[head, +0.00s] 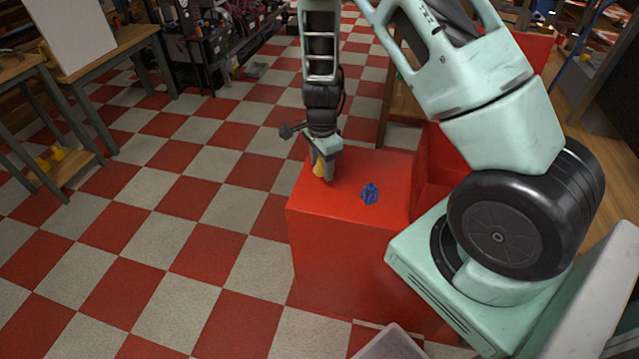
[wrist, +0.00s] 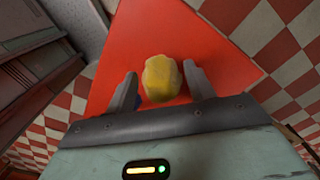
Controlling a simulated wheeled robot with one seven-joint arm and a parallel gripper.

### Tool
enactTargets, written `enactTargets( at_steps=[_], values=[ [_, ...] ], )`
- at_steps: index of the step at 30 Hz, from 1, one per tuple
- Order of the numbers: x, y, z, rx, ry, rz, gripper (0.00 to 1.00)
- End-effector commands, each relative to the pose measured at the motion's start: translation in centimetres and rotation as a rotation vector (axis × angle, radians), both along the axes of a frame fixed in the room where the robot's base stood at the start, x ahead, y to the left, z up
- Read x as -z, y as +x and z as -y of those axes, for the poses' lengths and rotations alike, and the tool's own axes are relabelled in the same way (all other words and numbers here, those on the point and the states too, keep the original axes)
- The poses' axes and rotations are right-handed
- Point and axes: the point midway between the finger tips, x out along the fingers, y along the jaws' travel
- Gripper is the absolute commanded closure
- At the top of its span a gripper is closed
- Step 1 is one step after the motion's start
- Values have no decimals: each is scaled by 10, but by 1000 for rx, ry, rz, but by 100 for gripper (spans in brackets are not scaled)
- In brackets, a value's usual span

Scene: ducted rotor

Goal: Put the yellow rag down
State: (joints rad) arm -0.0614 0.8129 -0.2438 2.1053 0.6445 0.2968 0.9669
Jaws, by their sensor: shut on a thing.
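The yellow rag (wrist: 162,80) is a crumpled lump between the two fingers of my gripper (wrist: 160,92) in the wrist view. In the head view, the yellow rag (head: 320,168) shows at the tips of my gripper (head: 322,172), low over the left part of the red block's top (head: 345,205). My gripper is shut on the rag. I cannot tell whether the rag touches the red surface.
A crumpled blue rag-like thing (head: 369,193) lies on the red top, right of my gripper. A taller red part (head: 432,165) stands at the right. A grey bin (head: 392,343) is at the bottom. The checkered floor at left is clear.

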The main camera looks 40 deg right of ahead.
Motion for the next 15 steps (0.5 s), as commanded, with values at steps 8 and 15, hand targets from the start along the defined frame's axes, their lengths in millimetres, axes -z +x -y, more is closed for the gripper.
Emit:
enactTargets(
  at_steps=[8,15],
  values=[
    [31,0,0,-3,0,-1,71],
    [61,-1,0,-2,0,-2,71]
  ],
)
